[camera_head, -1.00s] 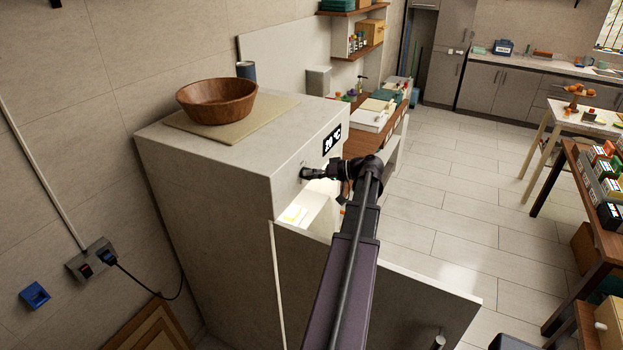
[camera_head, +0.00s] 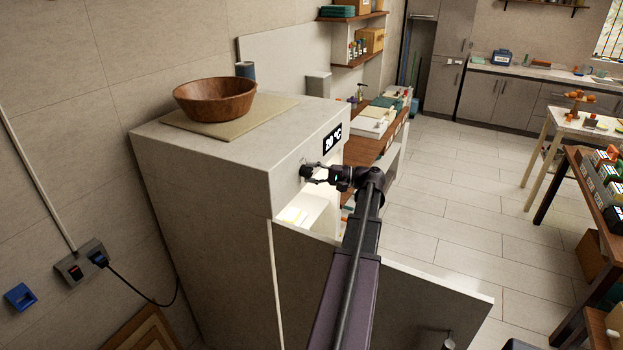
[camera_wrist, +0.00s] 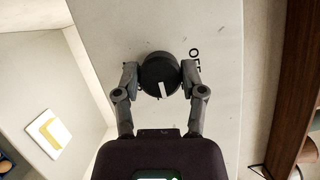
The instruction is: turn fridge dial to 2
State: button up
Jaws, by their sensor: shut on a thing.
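The fridge (camera_head: 190,185) is a grey box whose door (camera_head: 400,290) stands open at the front. Its display (camera_head: 332,138) reads about 20 °C. The dial (camera_wrist: 158,72) is a round black knob with a white pointer mark, on the fridge's front panel. "OFF" is printed to its right in the wrist view; the other markings are hidden or too small to read. My gripper (camera_wrist: 160,85) is shut on the dial, one finger on each side. In the head view my gripper (camera_head: 312,172) reaches the panel below the display.
A wooden bowl (camera_head: 215,97) on a board and a dark cup (camera_head: 245,70) stand on top of the fridge. The lit interior shows a yellow-and-white item (camera_wrist: 47,130). A wooden counter (camera_head: 370,145) lies beyond the fridge; open floor is to the right.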

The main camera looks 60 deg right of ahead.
jog(key=shift+f+m+t+b, duration=0.1)
jog(key=shift+m+t+b, duration=0.4)
jog(key=shift+m, duration=0.5)
jog(key=o, duration=1.1)
jog(key=shift+o, duration=0.2)
jog(key=shift+p, duration=0.3)
